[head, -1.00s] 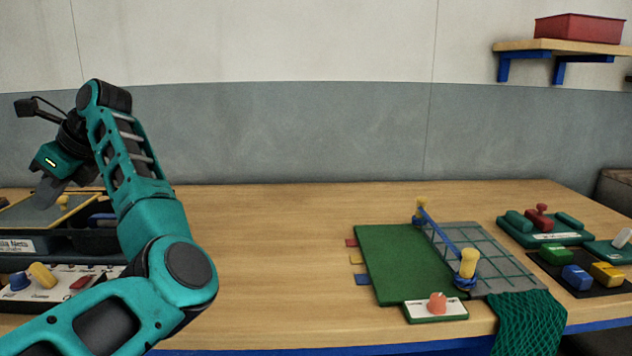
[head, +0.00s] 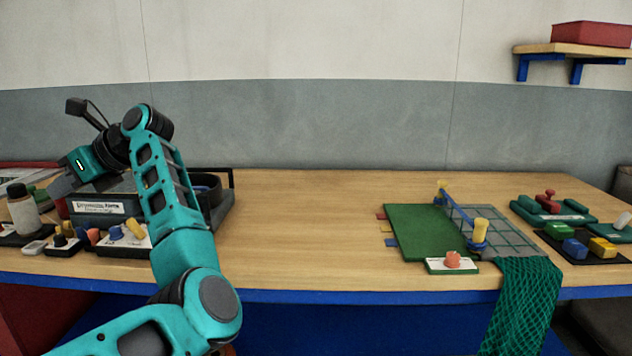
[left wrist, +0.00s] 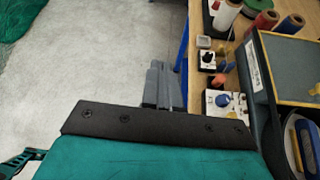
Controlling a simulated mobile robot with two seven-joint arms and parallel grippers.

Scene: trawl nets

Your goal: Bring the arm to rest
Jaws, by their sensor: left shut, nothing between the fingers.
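My left arm, teal and black, comes up from the lower left in the head view and bends at a raised elbow. Its left gripper (head: 64,188) points down and left, in front of the dark tray at the left of the table. In the left wrist view the grey fingers of the left gripper (left wrist: 160,85) are together with nothing between them. They are over the pale floor, beside the table's blue edge. My right gripper is in neither view.
A labelled dark tray (head: 97,222) stands at the table's left, with small panels of coloured knobs (head: 122,235) before it. A green mat (head: 415,232) with a blue bar and hanging green net (head: 524,300) is at the right. The table's middle (head: 300,220) is clear.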

